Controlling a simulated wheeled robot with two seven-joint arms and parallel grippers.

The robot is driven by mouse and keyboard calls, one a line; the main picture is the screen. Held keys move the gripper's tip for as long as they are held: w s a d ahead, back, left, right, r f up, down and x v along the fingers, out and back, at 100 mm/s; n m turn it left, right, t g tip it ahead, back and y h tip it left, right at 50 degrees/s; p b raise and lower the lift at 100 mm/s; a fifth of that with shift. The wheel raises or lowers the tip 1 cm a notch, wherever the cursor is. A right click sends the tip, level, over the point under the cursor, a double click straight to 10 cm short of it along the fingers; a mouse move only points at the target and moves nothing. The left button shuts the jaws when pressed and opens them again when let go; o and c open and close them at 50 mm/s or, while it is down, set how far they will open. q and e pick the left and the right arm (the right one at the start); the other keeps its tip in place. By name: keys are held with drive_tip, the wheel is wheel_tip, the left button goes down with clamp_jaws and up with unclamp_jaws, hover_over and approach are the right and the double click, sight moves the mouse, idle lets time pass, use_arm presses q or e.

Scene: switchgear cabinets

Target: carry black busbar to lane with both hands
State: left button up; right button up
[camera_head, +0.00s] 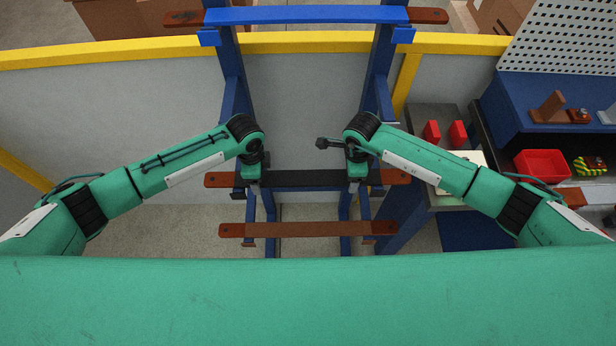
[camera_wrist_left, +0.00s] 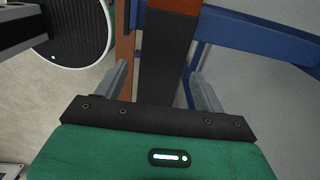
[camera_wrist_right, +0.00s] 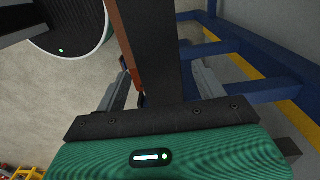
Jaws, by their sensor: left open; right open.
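The black busbar (camera_head: 308,179) has red-brown ends and lies level across the blue rack (camera_head: 232,80). My left gripper (camera_head: 250,182) is at its left part, with open fingers on either side of the bar. In the left wrist view, the black bar (camera_wrist_left: 165,60) runs between the two fingers (camera_wrist_left: 158,82). My right gripper (camera_head: 357,178) is at the bar's right part, also open. In the right wrist view, the bar (camera_wrist_right: 150,50) passes between its fingers (camera_wrist_right: 163,88). I cannot tell whether any finger touches the bar.
A brown busbar (camera_head: 308,229) lies on lower, nearer supports. A blue crossbar (camera_head: 305,15) tops the rack, with brown bar ends (camera_head: 428,16) beside it. A yellow-edged grey wall (camera_head: 120,95) stands behind. At right are a bench with red blocks (camera_head: 457,134) and a red bin (camera_head: 542,163).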

use_arm(q)
clamp_jaws()
use_arm(e)
clamp_jaws()
use_arm(q)
drive_tip(key=shift+w+r, duration=0.2)
use_arm(e)
drive_tip(key=shift+w+r, duration=0.2)
drive_tip(key=shift+r, duration=0.1)
